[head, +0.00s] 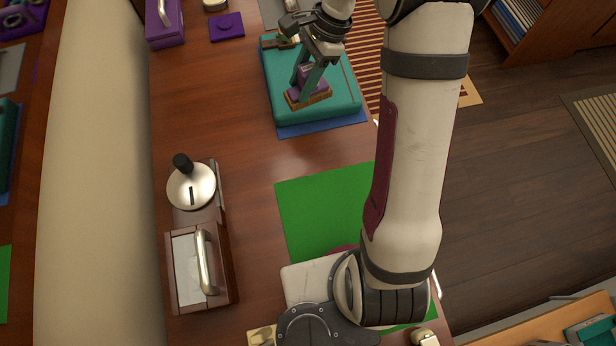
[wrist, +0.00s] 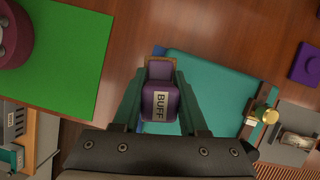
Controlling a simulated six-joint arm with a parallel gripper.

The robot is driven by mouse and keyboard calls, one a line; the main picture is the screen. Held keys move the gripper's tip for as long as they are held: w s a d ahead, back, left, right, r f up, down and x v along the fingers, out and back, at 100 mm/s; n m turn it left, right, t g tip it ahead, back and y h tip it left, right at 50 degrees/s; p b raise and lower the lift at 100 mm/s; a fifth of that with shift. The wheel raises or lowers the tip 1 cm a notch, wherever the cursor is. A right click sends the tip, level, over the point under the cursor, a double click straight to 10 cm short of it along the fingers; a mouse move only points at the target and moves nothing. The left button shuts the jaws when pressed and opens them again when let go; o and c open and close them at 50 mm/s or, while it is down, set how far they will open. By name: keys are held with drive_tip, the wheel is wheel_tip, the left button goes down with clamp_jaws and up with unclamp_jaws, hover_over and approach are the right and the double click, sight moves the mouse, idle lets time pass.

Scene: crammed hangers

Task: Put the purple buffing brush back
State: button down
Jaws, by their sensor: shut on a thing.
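The purple buffing brush (head: 313,76) has a brown bristle block below its purple top. In the wrist view the brush (wrist: 158,103) shows a pale label reading "BUFF". My gripper (head: 306,78) is shut on the purple top, with one teal finger on each side. In the wrist view my gripper (wrist: 160,108) holds the brush between its fingers. The brush is over the front part of a teal block (head: 340,82) with a blue sheet under it. I cannot tell whether the bristles touch the teal surface.
A purple square plate (head: 227,27) and a purple box (head: 164,24) are at the back left. A green mat (head: 318,207) lies nearer me. A wooden box with a metal handle (head: 203,262) and a round silver-topped thing (head: 191,187) stand at the left. Bare wood lies between.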

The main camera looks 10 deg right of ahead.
drive_tip(key=s+a+n+h, duration=0.1)
drive_tip(key=s+n+h, duration=0.3)
drive_tip(key=n, duration=1.2)
drive_tip(key=s+a+n+h, duration=0.1)
drive_tip(key=s+n+h, duration=0.4)
drive_tip(key=s+n, duration=0.8)
drive_tip(key=f+n, duration=0.1)
drive_tip(key=n, duration=0.3)
drive_tip(key=shift+s, duration=0.1)
wheel_tip(320, 180, down, 10)
drive_tip(key=shift+r, duration=0.2)
drive_tip(key=shift+c, duration=2.2)
unclamp_jaws()
